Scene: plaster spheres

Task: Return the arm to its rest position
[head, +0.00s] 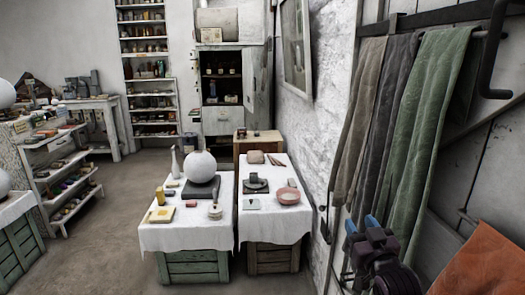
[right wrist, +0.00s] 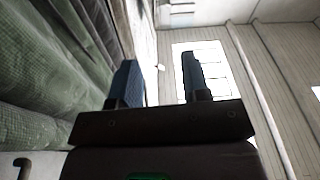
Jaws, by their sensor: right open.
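My right gripper (head: 362,224) shows at the lower right of the head view, raised in front of the hanging cloths and clear of the tables. Its two blue fingers stand apart with nothing between them. The right wrist view also shows the open gripper (right wrist: 158,85), pointing up toward a bright window. My left gripper is not in the head view.
Grey and green cloths (head: 431,105) hang from a rail close beside my right gripper. An orange cloth (head: 485,262) lies at the lower right. Two white-covered tables hold a plaster sphere (head: 200,167) and a pink bowl (head: 288,196). Open floor (head: 100,245) lies left of them.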

